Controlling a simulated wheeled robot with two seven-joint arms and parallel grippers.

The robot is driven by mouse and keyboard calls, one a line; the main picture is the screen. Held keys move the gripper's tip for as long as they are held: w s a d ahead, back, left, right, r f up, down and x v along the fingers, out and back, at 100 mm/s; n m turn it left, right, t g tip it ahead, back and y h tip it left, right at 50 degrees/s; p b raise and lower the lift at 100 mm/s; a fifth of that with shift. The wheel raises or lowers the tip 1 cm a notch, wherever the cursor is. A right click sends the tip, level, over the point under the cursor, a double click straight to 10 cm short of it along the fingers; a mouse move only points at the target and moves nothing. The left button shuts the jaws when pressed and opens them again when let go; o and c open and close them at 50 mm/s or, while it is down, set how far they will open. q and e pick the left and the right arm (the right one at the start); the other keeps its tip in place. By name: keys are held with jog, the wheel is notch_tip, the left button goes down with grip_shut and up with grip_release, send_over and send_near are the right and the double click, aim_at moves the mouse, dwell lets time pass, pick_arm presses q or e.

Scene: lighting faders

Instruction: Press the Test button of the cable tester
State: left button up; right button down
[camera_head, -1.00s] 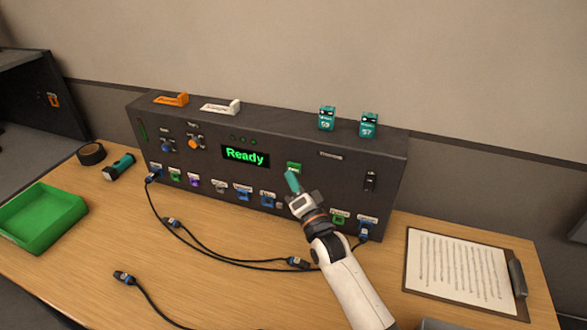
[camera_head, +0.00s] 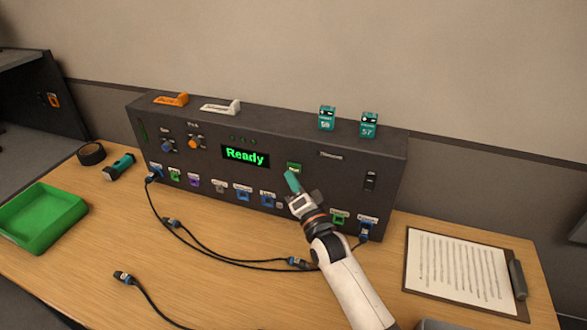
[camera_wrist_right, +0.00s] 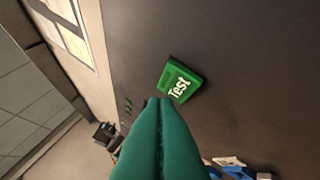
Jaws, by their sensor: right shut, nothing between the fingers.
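The cable tester (camera_head: 310,158) is a long dark box at the back of the table, and its display (camera_head: 245,156) reads "Ready" in green. The green Test button (camera_head: 294,168) is on its front face, right of the display. In the right wrist view the Test button (camera_wrist_right: 180,80) shows its white "Test" label. My right gripper (camera_head: 290,177) has teal fingers that are shut and empty. Its tips are just below the button in the head view. In the right wrist view the fingertips (camera_wrist_right: 159,101) appear close beside it; I cannot tell whether they touch the panel. My left gripper is out of view.
Black cables (camera_head: 215,252) with connectors lie along the table in front of the tester. A green tray (camera_head: 42,240) and a flashlight (camera_head: 118,167) are at the left. A clipboard (camera_head: 458,268) lies at the right. Two teal boxes (camera_head: 327,118) (camera_head: 369,125) stand on the tester.

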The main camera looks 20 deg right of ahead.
jog(key=shift+w, duration=0.1)
dwell(0.3)
jog(key=shift+w+d, duration=0.25)
jog(key=shift+w, duration=0.05)
jog(key=shift+w+d, duration=0.15)
jog(key=shift+w, duration=0.1)
dwell(0.6)
dwell(0.4)
jog(key=shift+s+a, duration=0.4)
jog(key=shift+s, duration=0.25)
jog(key=shift+p, duration=0.35)
jog(key=s+a, duration=0.1)
jog(key=s+a+p, duration=0.1)
jog(key=s+p, duration=0.1)
jog(key=s, duration=0.1)
jog(key=shift+s+a, duration=0.1)
jog(key=shift+a, duration=0.3)
